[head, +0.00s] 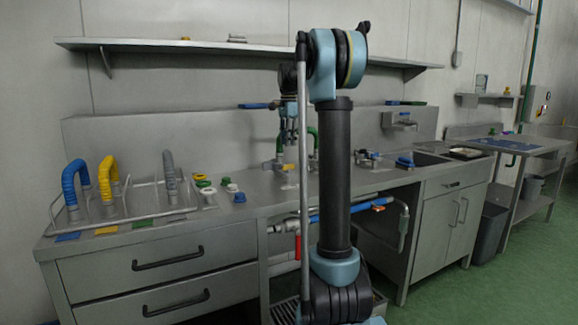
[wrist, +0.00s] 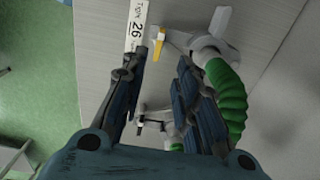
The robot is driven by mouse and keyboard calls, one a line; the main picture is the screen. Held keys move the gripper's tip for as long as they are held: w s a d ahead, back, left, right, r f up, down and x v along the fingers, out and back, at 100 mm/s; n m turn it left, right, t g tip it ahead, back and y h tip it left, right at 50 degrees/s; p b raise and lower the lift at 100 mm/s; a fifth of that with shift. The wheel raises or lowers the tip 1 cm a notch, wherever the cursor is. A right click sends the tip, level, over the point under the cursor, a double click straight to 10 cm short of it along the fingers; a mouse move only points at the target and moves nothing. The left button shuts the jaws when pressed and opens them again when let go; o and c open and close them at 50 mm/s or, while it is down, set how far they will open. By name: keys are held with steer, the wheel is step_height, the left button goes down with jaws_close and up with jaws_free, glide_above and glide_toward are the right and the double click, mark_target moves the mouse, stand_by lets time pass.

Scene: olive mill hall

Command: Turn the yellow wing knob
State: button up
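The yellow wing knob (wrist: 158,46) shows edge-on as a narrow yellow piece on a grey metal fitting in the wrist view. In the head view a small yellow piece (head: 288,167) shows on the counter fitting below my gripper (head: 288,142). My gripper, also in the wrist view (wrist: 162,56), points down and is open. The knob appears between its fingertips, closer to the left finger. I see no clear contact, and cannot tell the height gap.
A green ribbed hose (wrist: 226,98) curves beside the right finger. A white label strip (wrist: 136,28) lies by the knob. Blue, yellow and grey hoses (head: 110,180) stand on the counter at left. A shelf (head: 180,44) runs above. A sink (head: 420,159) is at right.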

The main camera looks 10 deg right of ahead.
mark_target(288, 168)
step_height(288, 168, down, 10)
steer(key=shift+f, duration=0.2)
stand_by(0.3)
jaws_close()
